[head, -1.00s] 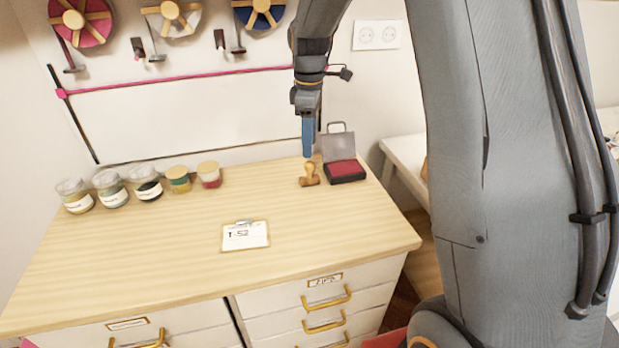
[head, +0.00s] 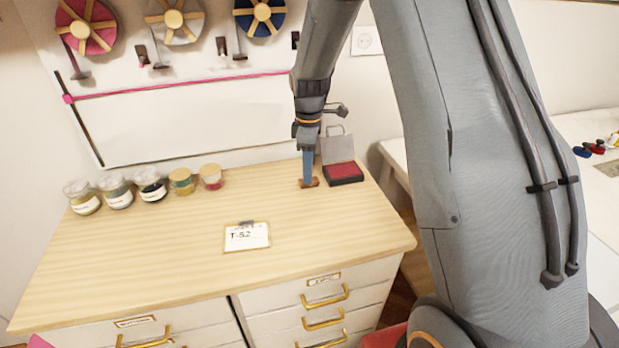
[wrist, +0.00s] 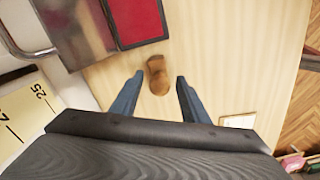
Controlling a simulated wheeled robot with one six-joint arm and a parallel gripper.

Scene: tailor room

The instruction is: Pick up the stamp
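The wooden stamp (wrist: 156,72) stands on the tabletop between and just ahead of my two blue fingertips in the wrist view. In the head view only the base of the stamp (head: 309,183) shows, below my fingers; its handle is hidden behind them. My gripper (head: 308,168) points down over the stamp. The wrist view shows my gripper (wrist: 158,82) open, with gaps on both sides of the stamp. The red ink pad (head: 343,171), with its grey lid raised, sits just right of the stamp; it also shows in the wrist view (wrist: 138,18).
Several jars (head: 150,187) line the back left of the wooden table (head: 160,255). A card on a clipboard (head: 246,236) lies near the middle. The wall stands close behind the gripper. The front and left of the tabletop are clear.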

